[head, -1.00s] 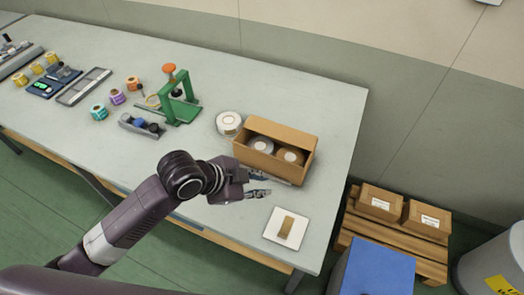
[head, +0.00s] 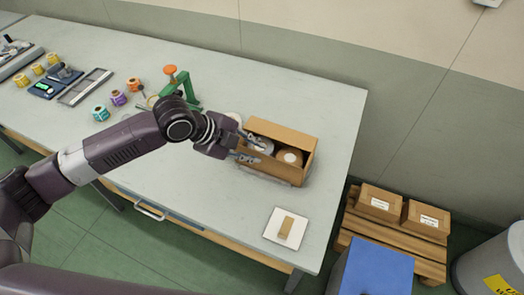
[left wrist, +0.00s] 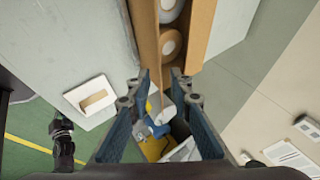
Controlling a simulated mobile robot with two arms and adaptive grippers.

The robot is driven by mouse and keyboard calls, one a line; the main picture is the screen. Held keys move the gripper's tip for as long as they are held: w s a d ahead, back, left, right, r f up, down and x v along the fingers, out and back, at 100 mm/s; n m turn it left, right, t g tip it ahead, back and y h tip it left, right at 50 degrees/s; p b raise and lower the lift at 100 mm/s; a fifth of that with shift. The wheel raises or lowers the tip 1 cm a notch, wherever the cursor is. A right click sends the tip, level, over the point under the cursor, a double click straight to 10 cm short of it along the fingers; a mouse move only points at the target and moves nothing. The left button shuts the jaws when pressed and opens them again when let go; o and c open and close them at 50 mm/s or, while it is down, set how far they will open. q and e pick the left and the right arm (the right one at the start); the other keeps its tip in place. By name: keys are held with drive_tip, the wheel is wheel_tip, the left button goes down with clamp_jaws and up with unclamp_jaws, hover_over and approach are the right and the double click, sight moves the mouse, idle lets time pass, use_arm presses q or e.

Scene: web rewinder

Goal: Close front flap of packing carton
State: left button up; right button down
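The packing carton (head: 283,172) stands open near the right end of the table, with white rolls (head: 291,157) inside. Its far side rises as a tall brown panel (head: 285,132). I cannot clearly make out the front flap; the near left part of the carton is partly covered by my gripper. My left gripper (head: 250,148) is open, with its fingers at the carton's left end. My right gripper is not identifiable.
A white square plate with a brown block (head: 286,226) lies right of the front of the carton. A green stand (head: 188,92) is behind my left arm. A pallet with small boxes (head: 385,202) stands on the floor at right.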

use_arm(q)
drive_tip(key=shift+p+x, duration=0.3)
drive_tip(key=shift+x, duration=1.6)
drive_tip(key=shift+a, duration=0.1)
clamp_jaws()
